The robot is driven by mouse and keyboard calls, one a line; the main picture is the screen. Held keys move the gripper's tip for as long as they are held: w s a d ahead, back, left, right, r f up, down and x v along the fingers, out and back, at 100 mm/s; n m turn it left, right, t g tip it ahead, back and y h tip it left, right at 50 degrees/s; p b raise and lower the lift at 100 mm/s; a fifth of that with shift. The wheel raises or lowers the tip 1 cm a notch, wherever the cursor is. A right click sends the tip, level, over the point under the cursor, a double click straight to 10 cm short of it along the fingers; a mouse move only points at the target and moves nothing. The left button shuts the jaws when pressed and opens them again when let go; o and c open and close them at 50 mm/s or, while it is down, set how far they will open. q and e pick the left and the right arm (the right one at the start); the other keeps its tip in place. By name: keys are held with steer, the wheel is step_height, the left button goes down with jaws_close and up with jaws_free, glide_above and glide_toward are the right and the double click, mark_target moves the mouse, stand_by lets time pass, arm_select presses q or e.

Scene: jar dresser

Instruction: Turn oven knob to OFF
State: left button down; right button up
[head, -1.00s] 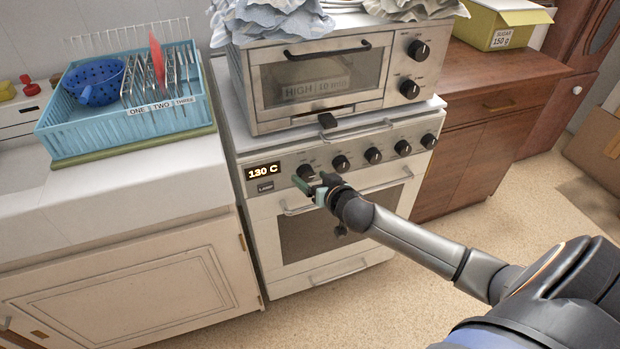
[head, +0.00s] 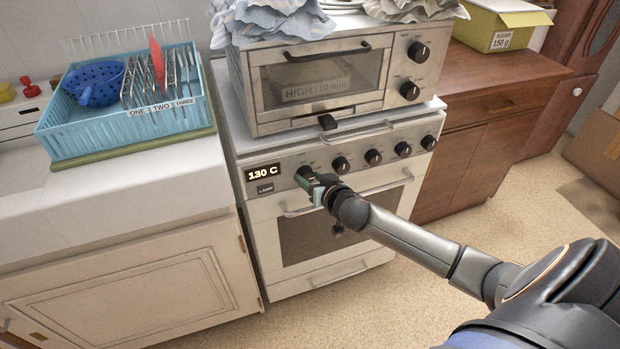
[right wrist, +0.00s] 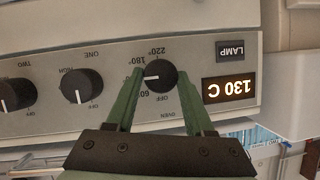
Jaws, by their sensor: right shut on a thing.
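The oven knob (right wrist: 160,77) is black and round, on the oven's control panel beside the lit display. The right wrist view shows the panel upside down. There the knob's white mark points left, between the labels 180 and 60. My right gripper (right wrist: 159,72) has a green finger on each side of the knob and is shut on it. In the head view the right gripper (head: 309,180) covers most of the knob. The display (head: 264,172) reads 130 C. My left gripper is not in view.
Several more knobs (head: 373,157) run along the panel to the right. The oven door handle (head: 345,197) lies just below my gripper. A toaster oven (head: 318,78) stands on top. A blue dish rack (head: 75,132) is on the left counter.

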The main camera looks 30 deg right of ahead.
jaws_close()
steer(key=shift+a, duration=0.1)
